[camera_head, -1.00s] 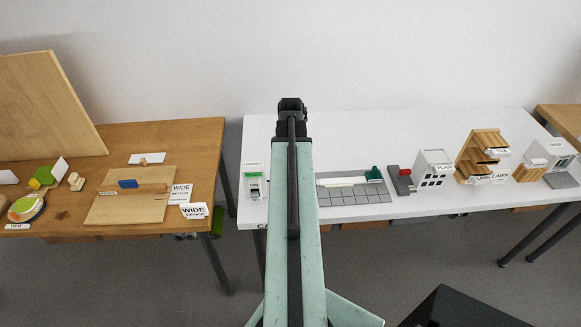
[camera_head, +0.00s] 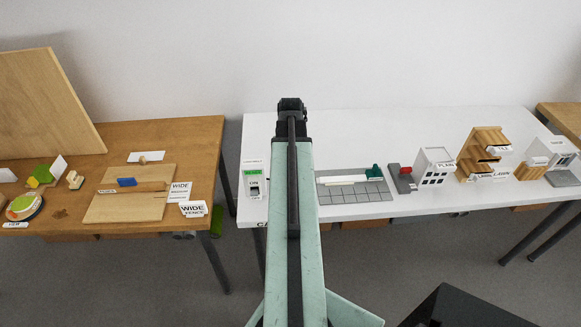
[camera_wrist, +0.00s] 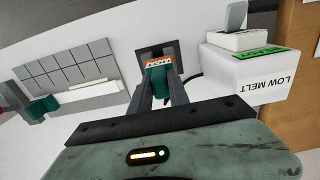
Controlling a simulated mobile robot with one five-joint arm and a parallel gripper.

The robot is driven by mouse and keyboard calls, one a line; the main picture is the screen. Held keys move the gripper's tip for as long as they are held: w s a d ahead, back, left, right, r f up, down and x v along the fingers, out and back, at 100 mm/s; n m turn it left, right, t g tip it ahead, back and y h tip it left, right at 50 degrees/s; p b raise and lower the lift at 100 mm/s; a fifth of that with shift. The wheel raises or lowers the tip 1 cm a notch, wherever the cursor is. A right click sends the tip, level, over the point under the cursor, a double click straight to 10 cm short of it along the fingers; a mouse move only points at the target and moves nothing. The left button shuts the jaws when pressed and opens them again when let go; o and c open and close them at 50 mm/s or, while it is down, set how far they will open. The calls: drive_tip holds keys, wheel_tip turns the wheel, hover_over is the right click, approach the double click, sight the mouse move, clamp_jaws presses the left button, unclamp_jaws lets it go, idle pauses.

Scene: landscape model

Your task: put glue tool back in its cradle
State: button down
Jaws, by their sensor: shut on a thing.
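The glue tool (camera_wrist: 158,76) is teal with an orange and white label band, and sits between the fingers of my gripper (camera_wrist: 164,88) in the wrist view. My gripper is shut on it. A dark grey block with a recess, seemingly the cradle (camera_wrist: 171,46), is right beyond the tool. I cannot tell whether the tool touches it or is inside it. A black cord runs from near the tool toward the white LOW MELT box (camera_wrist: 262,72). In the head view my arm hides the tool and cradle, and my gripper (camera_head: 291,104) shows only from behind.
The LOW MELT box (camera_head: 253,182) stands left of my arm on the white table (camera_head: 430,204). A grey gridded mat (camera_head: 352,196) with white strips and a teal piece (camera_head: 374,172) lies to the right. House models (camera_head: 436,168) stand further right. A wooden table (camera_head: 204,150) is at left.

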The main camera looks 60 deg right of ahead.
drive_tip(key=shift+f, duration=0.1)
drive_tip(key=c, duration=1.2)
unclamp_jaws()
drive_tip(key=shift+o, duration=0.2)
wheel_tip(320, 180, up, 8)
drive_tip(key=p, duration=0.8)
